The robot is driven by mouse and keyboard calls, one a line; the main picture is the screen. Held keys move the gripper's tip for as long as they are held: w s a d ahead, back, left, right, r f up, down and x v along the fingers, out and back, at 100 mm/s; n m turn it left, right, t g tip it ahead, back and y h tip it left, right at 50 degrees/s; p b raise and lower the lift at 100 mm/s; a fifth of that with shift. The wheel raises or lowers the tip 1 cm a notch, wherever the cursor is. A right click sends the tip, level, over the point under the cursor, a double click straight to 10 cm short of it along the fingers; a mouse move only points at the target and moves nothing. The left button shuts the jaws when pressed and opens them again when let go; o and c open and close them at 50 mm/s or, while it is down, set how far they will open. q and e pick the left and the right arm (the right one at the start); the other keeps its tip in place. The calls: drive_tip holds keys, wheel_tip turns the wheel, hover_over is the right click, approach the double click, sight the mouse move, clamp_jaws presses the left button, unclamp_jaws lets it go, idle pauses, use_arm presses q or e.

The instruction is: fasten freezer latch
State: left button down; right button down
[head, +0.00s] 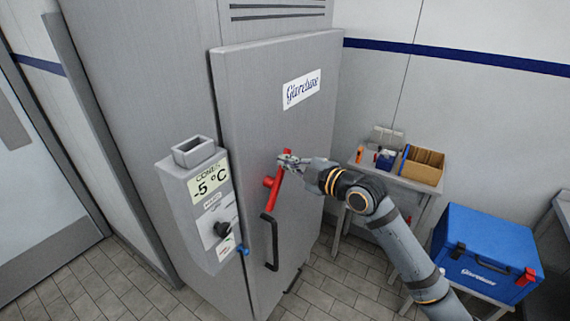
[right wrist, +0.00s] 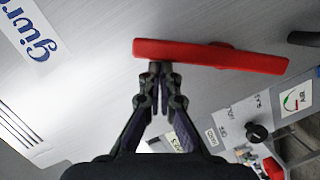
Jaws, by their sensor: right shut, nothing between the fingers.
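The freezer door (head: 262,110) is a grey panel on a tall grey cabinet; I cannot tell if it sits fully closed. The red latch (head: 277,190) is a bar on the door, slanting up to the right, with a round red hub at its left side. In the right wrist view the red latch (right wrist: 215,55) crosses the top of the picture. My right gripper (head: 284,160) is at the upper end of the latch. In the right wrist view its fingertips (right wrist: 160,69) are together just below the bar, with nothing between them; contact is unclear. My left gripper is out of view.
A black door handle (head: 270,242) is below the latch. A control box (head: 203,205) showing -5 °C projects left of the door. A side table holds a cardboard box (head: 422,165). A blue cooler (head: 486,252) stands at the right. Tiled floor lies between.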

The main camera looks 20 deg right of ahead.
drive_tip(key=w+d+f+m+g+y+b, duration=0.2)
drive_tip(key=w+d+f+m+g+b, duration=0.1)
drive_tip(key=m, duration=0.7)
drive_tip(key=shift+w+d+f, duration=0.2)
drive_tip(key=shift+d+f, duration=0.55)
drive_tip(key=shift+f, duration=0.2)
wheel_tip(320, 180, up, 4)
drive_tip(key=p, duration=0.3)
drive_tip(key=shift+w+a+r, duration=0.15)
drive_tip(key=shift+r, duration=0.05)
drive_tip(key=b+v, duration=1)
drive_tip(key=b, duration=0.6)
drive_tip(key=shift+d+f+b, duration=0.2)
drive_tip(key=shift+b, duration=0.2)
